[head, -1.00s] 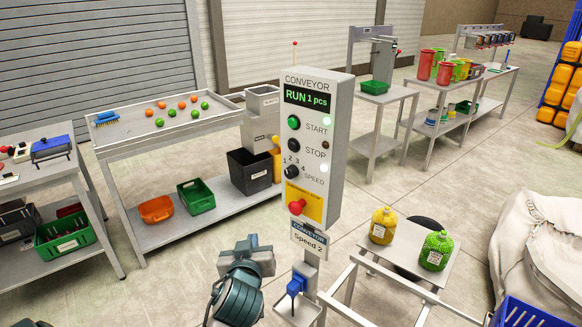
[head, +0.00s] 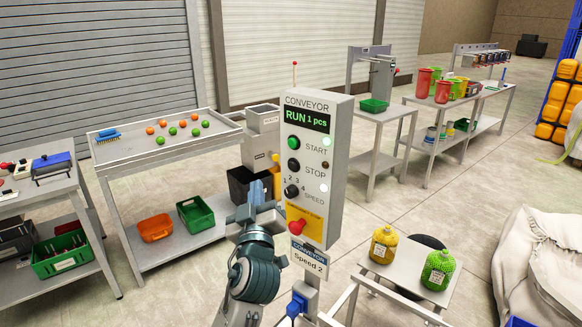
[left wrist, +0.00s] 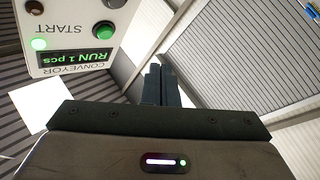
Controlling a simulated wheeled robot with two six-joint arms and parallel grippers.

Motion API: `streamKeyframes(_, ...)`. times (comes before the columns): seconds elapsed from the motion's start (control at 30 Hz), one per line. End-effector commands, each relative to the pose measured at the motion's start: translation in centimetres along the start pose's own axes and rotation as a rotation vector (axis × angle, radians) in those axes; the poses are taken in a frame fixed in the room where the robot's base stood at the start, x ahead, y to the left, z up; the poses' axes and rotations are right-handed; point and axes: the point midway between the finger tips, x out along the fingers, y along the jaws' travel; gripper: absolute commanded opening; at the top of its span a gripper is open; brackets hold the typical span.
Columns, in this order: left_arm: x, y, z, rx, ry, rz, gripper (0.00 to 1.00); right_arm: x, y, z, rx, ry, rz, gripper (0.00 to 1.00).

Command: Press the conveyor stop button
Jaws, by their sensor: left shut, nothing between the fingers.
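The conveyor control box (head: 318,170) stands upright on a post, its display reading RUN 1 pcs. On its face are a green START button (head: 294,142), a black STOP button (head: 293,165), a speed knob (head: 291,191) and a red emergency stop knob (head: 297,228) on a yellow plate. My left gripper (head: 257,190) is shut and empty, left of the box at about speed-knob height, apart from the STOP button. In the left wrist view the shut fingers (left wrist: 161,86) point up, with the box upside down at the upper left. My right gripper is not in view.
A sign reading Speed 2 (head: 308,260) hangs under the box. A black bin (head: 240,183) and a sorting table (head: 165,150) with balls lie behind my left arm. A small stand with yellow and green jars (head: 384,244) is at right.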

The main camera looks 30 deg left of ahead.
Motion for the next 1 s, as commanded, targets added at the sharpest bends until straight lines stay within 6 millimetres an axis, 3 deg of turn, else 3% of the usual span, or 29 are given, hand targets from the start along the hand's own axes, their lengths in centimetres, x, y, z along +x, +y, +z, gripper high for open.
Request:
streamKeyframes(0.43, 4.0, 3.0, 2.8, 0.0, -0.003, 0.001, 0.0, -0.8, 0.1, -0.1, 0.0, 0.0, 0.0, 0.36)
streamKeyframes(0.6, 5.1, 3.7, 4.0, -0.001, 0.0, 0.001, 0.0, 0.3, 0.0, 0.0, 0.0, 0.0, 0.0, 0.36)
streamKeyframes(1.0, 5.9, 4.3, 4.3, 0.001, -0.001, 0.0, 0.0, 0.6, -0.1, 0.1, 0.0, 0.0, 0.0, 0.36)
